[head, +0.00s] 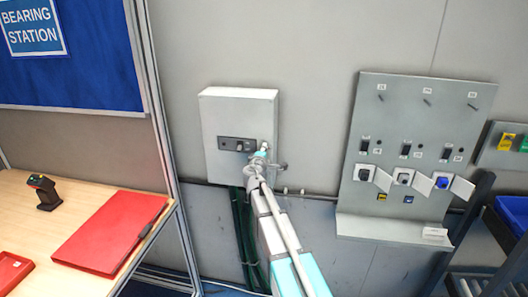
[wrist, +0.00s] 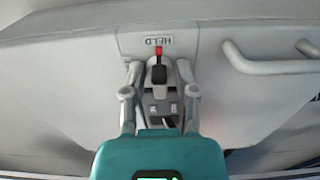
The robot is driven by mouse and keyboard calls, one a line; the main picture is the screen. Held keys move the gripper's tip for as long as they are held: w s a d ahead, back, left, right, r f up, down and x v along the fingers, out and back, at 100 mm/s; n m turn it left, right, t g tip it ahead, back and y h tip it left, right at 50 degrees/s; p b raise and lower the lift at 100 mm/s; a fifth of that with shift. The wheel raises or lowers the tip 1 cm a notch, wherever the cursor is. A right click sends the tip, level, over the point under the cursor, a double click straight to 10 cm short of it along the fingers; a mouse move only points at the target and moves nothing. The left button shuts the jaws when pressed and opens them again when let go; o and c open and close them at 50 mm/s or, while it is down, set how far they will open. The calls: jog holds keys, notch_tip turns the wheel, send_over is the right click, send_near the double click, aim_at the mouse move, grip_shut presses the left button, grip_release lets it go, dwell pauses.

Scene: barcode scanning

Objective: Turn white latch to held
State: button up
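In the wrist view, a small latch (wrist: 158,73) with a pale body, a dark middle and a red tip sits under a plate marked HELD (wrist: 158,40), which reads upside down. The red tip points towards that plate. My gripper (wrist: 159,76) has its two fingers apart, one on each side of the latch; I see no clear contact. In the head view, my gripper (head: 262,156) is at the lower right of a white wall box (head: 240,110). The latch is too small to make out there.
A bar handle (wrist: 265,62) sticks out to the right of the latch in the wrist view. In the head view, a grey panel (head: 410,110) with switches and open white flaps hangs to the right. A table (head: 30,215) with a red folder (head: 110,230) stands left.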

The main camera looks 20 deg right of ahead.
jog(key=shift+o, duration=0.5)
jog(key=shift+s, duration=0.1)
jog(key=v, duration=1.1)
jog(key=shift+s+a, duration=0.25)
jog(key=shift+s, duration=0.1)
